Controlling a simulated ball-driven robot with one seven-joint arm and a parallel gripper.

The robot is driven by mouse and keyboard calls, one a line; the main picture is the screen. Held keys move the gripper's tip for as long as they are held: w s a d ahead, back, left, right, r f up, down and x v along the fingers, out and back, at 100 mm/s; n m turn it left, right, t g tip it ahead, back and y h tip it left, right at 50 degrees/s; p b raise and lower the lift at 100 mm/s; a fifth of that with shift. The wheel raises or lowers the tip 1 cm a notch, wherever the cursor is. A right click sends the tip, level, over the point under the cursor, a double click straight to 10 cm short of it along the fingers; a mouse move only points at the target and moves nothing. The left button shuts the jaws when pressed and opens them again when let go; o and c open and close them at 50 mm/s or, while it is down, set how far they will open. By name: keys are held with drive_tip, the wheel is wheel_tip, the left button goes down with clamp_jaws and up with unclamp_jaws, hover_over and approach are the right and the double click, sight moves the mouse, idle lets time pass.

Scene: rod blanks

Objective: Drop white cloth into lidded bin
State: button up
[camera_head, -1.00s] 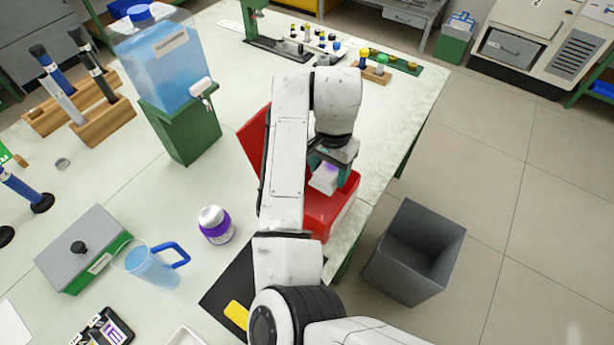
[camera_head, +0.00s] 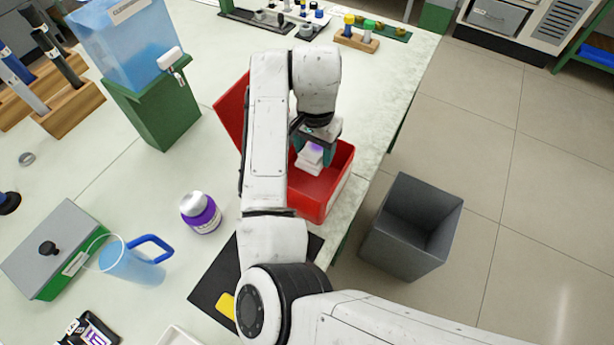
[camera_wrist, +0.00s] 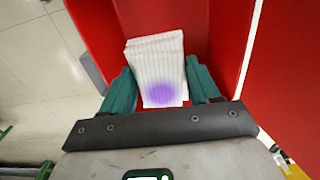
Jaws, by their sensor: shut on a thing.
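A white folded cloth (camera_wrist: 156,65) with a purple stain is between the teal fingers of my gripper (camera_wrist: 160,92) in the wrist view. In the head view the cloth (camera_head: 309,158) is at my gripper (camera_head: 316,150), over the open red bin (camera_head: 338,182). The bin's red lid (camera_head: 230,112) stands raised on its left side, partly hidden by my arm. In the wrist view red bin walls (camera_wrist: 228,38) lie around and behind the cloth. I cannot tell whether the cloth touches the bin floor.
An open grey bin (camera_head: 408,228) stands on the floor to the right of the table. A purple-labelled jar (camera_head: 201,213), a blue jug (camera_head: 130,262) and a blue water tank (camera_head: 130,45) stand left of my arm. A rack of capped vials (camera_head: 357,38) is at the back.

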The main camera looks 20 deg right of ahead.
drive_tip(key=o, duration=1.1)
wheel_tip(320, 180, up, 11)
drive_tip(key=shift+f, duration=0.1)
idle(0.4)
